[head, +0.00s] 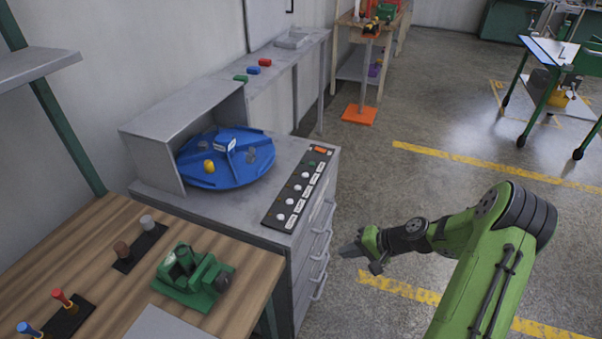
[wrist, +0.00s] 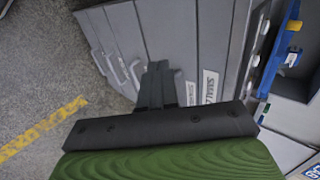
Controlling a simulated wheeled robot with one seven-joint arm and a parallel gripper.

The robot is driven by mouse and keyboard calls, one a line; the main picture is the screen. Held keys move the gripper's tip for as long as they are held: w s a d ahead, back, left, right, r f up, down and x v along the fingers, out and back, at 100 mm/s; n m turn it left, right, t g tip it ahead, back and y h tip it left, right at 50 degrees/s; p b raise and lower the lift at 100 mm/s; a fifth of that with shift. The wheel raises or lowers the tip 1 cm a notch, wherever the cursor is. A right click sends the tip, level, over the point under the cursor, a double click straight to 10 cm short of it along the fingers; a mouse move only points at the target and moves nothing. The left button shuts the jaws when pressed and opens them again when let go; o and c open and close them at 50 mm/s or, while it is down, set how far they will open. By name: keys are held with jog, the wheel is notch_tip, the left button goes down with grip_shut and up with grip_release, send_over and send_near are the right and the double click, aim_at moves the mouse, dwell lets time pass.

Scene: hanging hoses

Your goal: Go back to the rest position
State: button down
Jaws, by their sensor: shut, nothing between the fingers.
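My gripper (head: 352,250) is at the end of my green arm in the head view, to the right of the grey drawer cabinet (head: 318,240) and above the floor. In the wrist view my gripper's dark fingers (wrist: 157,85) are together, with nothing between them. Behind them in that view are the drawer fronts and handles of the cabinet (wrist: 180,35). The gripper looks apart from the cabinet.
A blue turntable (head: 228,175) and a labelled button panel (head: 298,190) are on the cabinet top. A wooden bench (head: 60,245) with a green vise (head: 192,278) is at lower left. Open floor with yellow lines (head: 480,170) lies to the right.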

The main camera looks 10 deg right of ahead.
jog(key=shift+r, duration=0.1)
jog(key=s+a+r+n+g+h+p, duration=0.1)
jog(key=s+a+r+n+h+p, duration=0.15)
jog(key=r, duration=0.55)
jog(key=s+a+r+n+h+p, duration=0.1)
jog(key=s+a+r+h, duration=0.1)
jog(key=s+r, duration=0.35)
jog(key=s+a+r+n+g+h+p, duration=0.1)
jog(key=a+r+n+h+p, duration=0.1)
jog(key=r, duration=0.7)
jog(key=s+a+r+n+t+h+p, duration=0.1)
jog(key=s+a+r+t+p, duration=0.1)
jog(key=s+r, duration=0.9)
jog(key=s+p, duration=0.1)
jog(key=s, duration=0.3)
jog(key=shift+r, duration=0.2)
